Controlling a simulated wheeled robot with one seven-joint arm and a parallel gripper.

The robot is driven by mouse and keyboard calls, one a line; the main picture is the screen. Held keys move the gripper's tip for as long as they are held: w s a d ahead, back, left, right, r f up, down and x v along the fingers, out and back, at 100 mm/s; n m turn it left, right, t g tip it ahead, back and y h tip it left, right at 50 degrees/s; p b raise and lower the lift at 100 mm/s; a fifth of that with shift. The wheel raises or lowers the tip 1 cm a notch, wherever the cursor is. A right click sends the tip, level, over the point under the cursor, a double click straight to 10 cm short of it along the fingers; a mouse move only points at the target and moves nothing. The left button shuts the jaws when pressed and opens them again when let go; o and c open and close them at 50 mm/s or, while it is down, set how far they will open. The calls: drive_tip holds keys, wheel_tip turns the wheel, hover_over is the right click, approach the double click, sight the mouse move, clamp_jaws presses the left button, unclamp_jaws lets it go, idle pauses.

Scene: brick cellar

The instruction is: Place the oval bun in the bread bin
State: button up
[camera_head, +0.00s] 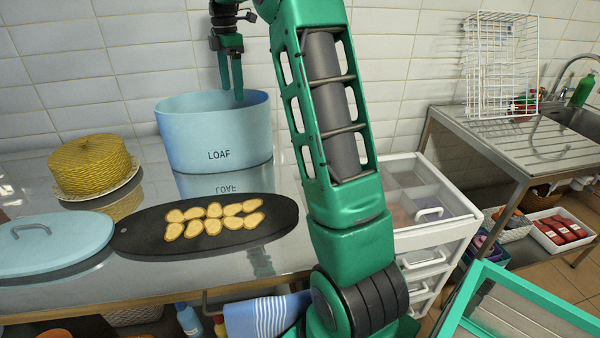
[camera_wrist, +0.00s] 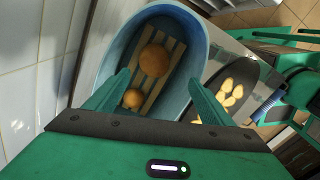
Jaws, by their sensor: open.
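The bread bin (camera_head: 215,135) is a light blue oval tub marked LOAF, standing without a lid on the steel counter. My gripper (camera_head: 231,92) is above it, pointing down, with its green fingertips about at the rim. In the wrist view my gripper (camera_wrist: 158,76) is open, with nothing between the fingers. Inside the bin (camera_wrist: 205,35), a larger brown bun (camera_wrist: 154,60) and a smaller round bun (camera_wrist: 133,98) lie on a slatted wooden rack, below and apart from the fingers. The larger one looks slightly oval. The bin's inside is hidden in the head view.
A blue lid (camera_head: 60,245) lies at the front left. A dark oval board (camera_head: 275,215) with several bread slices lies before the bin. A yellow woven dome (camera_head: 92,165) on a plate stands at the left. A white drawer unit (camera_head: 440,235) and sink counter are at the right.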

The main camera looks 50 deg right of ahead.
drive_tip(key=s+a+f+m, duration=0.3)
drive_tip(key=s+m, duration=0.4)
drive_tip(key=s, duration=0.7)
drive_tip(key=s+a+f+m, duration=0.3)
drive_tip(key=s+f+m, duration=0.2)
drive_tip(key=s, duration=0.9)
drive_tip(key=s+a+f+m, duration=0.3)
drive_tip(key=s+m, duration=0.6)
drive_tip(key=s, duration=0.6)
wheel_tip(320, 180, down, 2)
drive_tip(key=shift+m, duration=0.3)
